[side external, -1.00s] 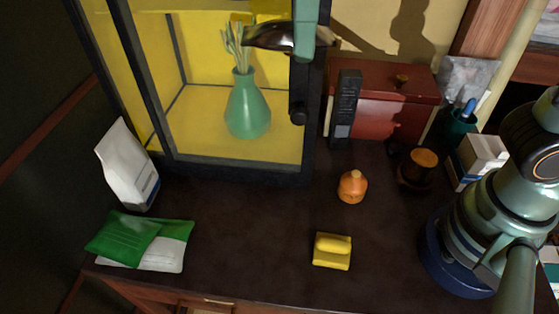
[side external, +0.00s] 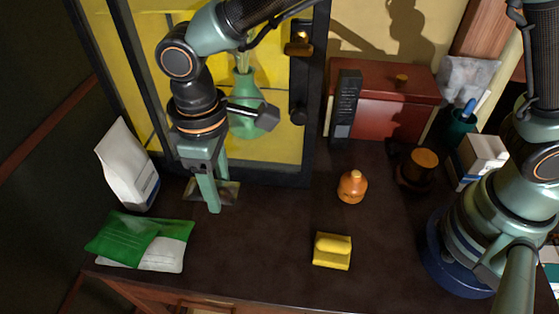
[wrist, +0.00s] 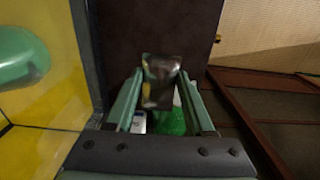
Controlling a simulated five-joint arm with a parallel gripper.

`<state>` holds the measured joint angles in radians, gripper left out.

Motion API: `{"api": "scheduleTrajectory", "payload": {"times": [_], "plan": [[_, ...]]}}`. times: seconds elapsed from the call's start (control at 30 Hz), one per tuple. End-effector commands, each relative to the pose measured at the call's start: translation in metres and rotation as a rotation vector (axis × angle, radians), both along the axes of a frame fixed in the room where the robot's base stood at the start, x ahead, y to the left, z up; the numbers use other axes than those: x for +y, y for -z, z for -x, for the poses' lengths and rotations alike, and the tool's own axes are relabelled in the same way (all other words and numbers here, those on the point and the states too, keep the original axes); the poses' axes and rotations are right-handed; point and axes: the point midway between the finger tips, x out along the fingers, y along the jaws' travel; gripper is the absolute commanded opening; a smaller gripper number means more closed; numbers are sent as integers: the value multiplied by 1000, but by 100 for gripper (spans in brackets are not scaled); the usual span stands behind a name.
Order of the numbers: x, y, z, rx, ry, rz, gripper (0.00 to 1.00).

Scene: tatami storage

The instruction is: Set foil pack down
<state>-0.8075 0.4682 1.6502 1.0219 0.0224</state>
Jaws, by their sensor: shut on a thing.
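The foil pack (side external: 230,192) is a dark, shiny, flat piece just in front of the glass cabinet. My gripper (side external: 212,204) points down and is shut on it, with the pack showing on both sides of the fingers. In the wrist view the pack (wrist: 160,83) sits between the two fingertips of my gripper (wrist: 160,75). It is low over the dark tabletop (side external: 265,225); I cannot tell whether it touches the surface.
A white pouch (side external: 127,168) stands left of my gripper, with green and white packets (side external: 138,238) in front of it. The glass cabinet (side external: 250,172) is close behind. Tabletop between is clear.

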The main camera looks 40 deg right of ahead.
Motion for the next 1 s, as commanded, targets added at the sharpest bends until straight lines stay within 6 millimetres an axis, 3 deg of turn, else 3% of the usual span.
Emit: {"api": "scheduleTrajectory", "payload": {"times": [0.2, 0.33, 0.63, 0.83, 1.0], "plan": [[-1, 55, 1, 6, -1, 6, 1], [-1, 77, 1, 4, -1, 4, 1], [0, 99, 1, 1, -1, 1, 1], [-1, 126, 1, 2, -1, 2, 1], [0, 128, 0, -1, -1, -1, 1]]}}
